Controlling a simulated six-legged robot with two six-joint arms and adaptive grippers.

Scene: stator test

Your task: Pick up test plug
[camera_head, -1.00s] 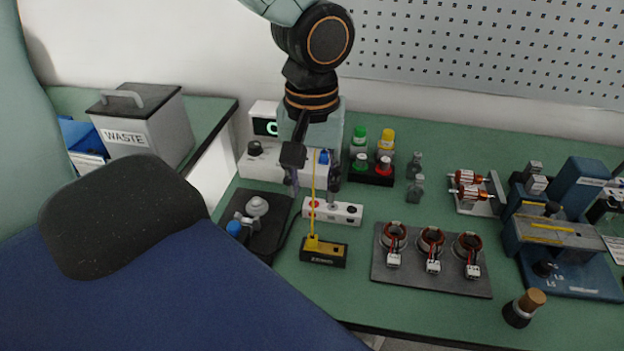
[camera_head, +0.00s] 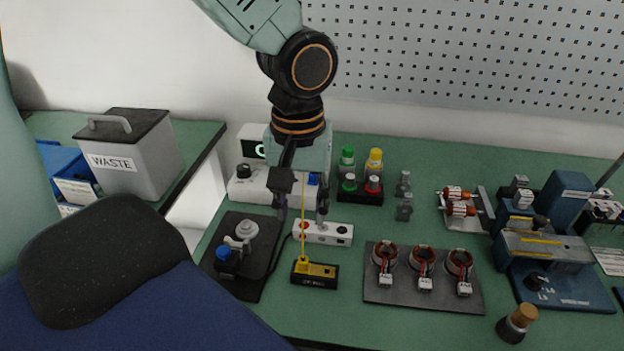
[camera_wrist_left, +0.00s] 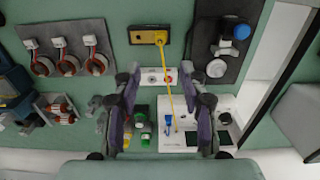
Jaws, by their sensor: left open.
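No part is clearly marked as the test plug. A small blue plug-like piece (camera_wrist_left: 168,122) shows at the white instrument (camera_wrist_left: 198,128) in the left wrist view; the head view shows it (camera_head: 312,179) beside my gripper. A thin yellow lead or rod (camera_head: 303,225) rises from a black-and-yellow box (camera_head: 323,273). A white strip (camera_head: 312,232) with a red and a black round part lies behind the box. My left gripper (camera_head: 303,209) is open above the strip, pointing down, its fingers apart. I see nothing held between them (camera_wrist_left: 164,84). My right gripper is out of view.
A dark plate (camera_head: 258,262) with a blue knob lies left of the strip. Green and yellow-capped items (camera_head: 362,196) stand behind on the right. A plate with three wound coils (camera_head: 425,298) lies right. A waste bin (camera_head: 162,166) stands left. The bench's front right strip is mostly clear.

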